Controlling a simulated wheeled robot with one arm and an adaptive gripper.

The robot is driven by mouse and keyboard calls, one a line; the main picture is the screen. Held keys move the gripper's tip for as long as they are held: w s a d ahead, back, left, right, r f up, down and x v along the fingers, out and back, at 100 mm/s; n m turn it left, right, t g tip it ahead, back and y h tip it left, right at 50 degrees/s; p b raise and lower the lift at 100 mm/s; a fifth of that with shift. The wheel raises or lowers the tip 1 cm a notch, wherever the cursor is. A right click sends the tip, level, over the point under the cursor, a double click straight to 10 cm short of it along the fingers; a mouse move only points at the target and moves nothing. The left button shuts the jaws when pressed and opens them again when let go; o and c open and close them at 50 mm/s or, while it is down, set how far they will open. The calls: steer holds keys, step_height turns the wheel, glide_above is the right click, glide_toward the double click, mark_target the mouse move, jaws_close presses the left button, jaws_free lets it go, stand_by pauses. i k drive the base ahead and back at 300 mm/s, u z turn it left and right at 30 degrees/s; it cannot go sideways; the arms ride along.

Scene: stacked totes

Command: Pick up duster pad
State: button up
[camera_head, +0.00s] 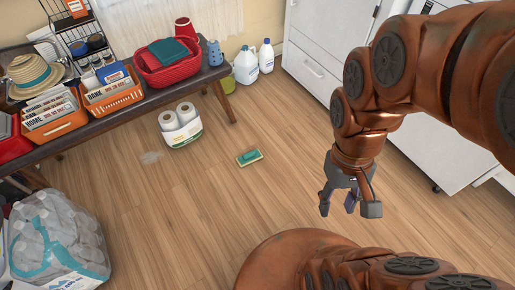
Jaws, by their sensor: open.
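The duster pad is most likely the small green and yellowish pad (249,158) lying flat on the wooden floor near the middle of the head view. Nothing covers it. My gripper (338,208) hangs from my copper-coloured arm to the right of the pad and nearer to my base. Its fingers point down and are spread open, with nothing between them. The gripper is apart from the pad.
A dark bench (146,92) with baskets stands at the back left. A pack of paper rolls (181,136) and white jugs (246,66) stand on the floor. A bag of bottles (58,240) is at lower left. White cabinets (318,62) are behind. Floor around the pad is clear.

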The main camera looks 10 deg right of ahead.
mark_target(249, 158)
steer(key=u, duration=0.35)
steer(key=i, duration=0.95)
steer(key=u, duration=0.7)
